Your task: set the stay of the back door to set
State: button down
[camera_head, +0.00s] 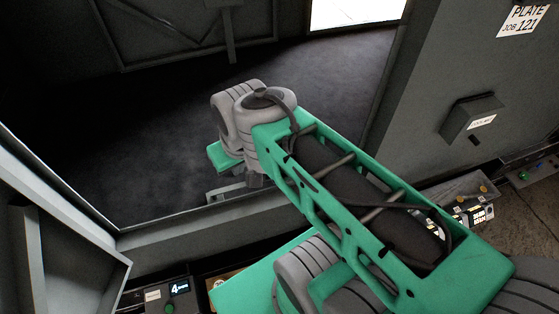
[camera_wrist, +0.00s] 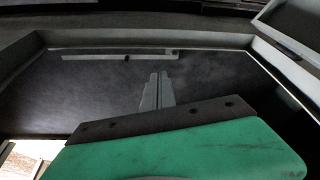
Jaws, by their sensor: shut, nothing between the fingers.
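My gripper (camera_wrist: 157,90) shows in the wrist view with its two grey fingers together and nothing between them. In the head view my green arm reaches into the dark enclosure and its wrist hides the fingertips. A dark framed panel (camera_wrist: 215,80) fills the middle of the wrist view. A thin pale bar (camera_wrist: 95,56) lies along its far edge, with a small dark mark and a short end piece; I cannot tell whether this is the stay. The fingers point toward the bar and appear apart from it. A braced panel (camera_head: 185,40) stands at the back in the head view.
The enclosure floor (camera_head: 110,145) is dark and clear left of my arm. A pale frame edge (camera_head: 60,195) runs along the left.

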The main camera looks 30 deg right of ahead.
jog(key=w+d+f+m+b, duration=0.1)
jog(key=w+d+f+b, duration=0.3)
jog(key=d+f+b, duration=0.3)
jog(key=w+d+f+m+h+b, duration=0.1)
jog(key=w+d+f+b, duration=0.4)
jog(key=d+f, duration=0.35)
jog(key=w+d+f+m+b, duration=0.1)
jog(key=w+d+f+b, duration=0.3)
jog(key=d+f+b, duration=0.3)
jog(key=x, duration=0.6)
jog(key=d+x, duration=0.1)
jog(key=x, duration=0.2)
jog(key=shift+w+d+f+b, duration=0.1)
jog(key=shift+f+b, duration=0.2)
jog(key=shift+b, duration=0.05)
jog(key=s, duration=0.3)
jog(key=shift+a+r, duration=0.2)
jog(key=shift+a, duration=0.2)
jog(key=shift+s+a+f, duration=0.1)
jog(key=shift+s, duration=0.2)
